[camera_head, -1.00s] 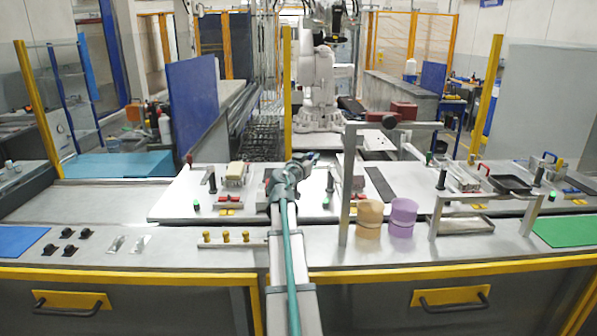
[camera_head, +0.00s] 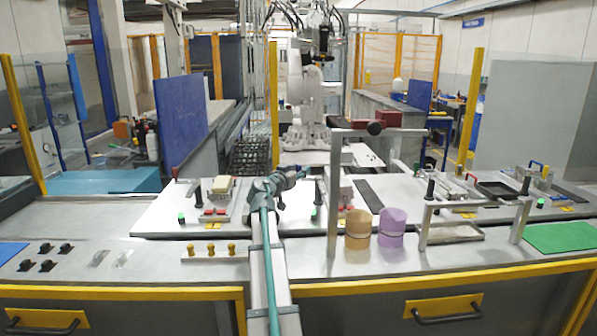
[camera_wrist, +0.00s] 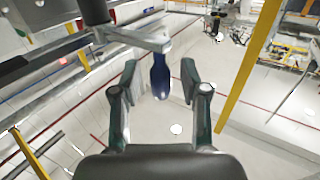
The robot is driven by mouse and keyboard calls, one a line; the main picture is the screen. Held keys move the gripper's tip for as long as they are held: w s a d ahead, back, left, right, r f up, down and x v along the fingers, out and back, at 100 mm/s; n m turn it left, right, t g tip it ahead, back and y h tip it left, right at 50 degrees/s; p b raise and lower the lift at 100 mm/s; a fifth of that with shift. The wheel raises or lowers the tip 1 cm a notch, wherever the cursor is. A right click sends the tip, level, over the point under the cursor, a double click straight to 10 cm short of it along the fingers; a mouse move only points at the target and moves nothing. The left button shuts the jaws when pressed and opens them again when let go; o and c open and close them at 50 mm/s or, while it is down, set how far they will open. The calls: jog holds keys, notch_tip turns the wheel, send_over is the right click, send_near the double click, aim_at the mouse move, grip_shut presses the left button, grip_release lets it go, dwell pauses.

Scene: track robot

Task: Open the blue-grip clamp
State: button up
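In the wrist view a dark blue grip (camera_wrist: 160,76) hangs from a pale metal lever arm (camera_wrist: 138,38); I take it for the blue-grip clamp. My gripper (camera_wrist: 159,84) is open, with one teal-and-dark finger on each side of the grip. A gap shows on both sides, so the fingers do not appear to press on it. In the head view my gripper (camera_head: 303,172) is over the white work board (camera_head: 160,212), at its middle. The blue grip cannot be made out there; my gripper and wrist cover that area.
Orange (camera_head: 357,229) and purple (camera_head: 391,227) cylinders stand right of my arm, beside a metal frame (camera_head: 333,190). Yellow pegs (camera_head: 211,249) stand in front.

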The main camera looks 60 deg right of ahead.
jog(key=a, duration=1.2)
dwell(0.3)
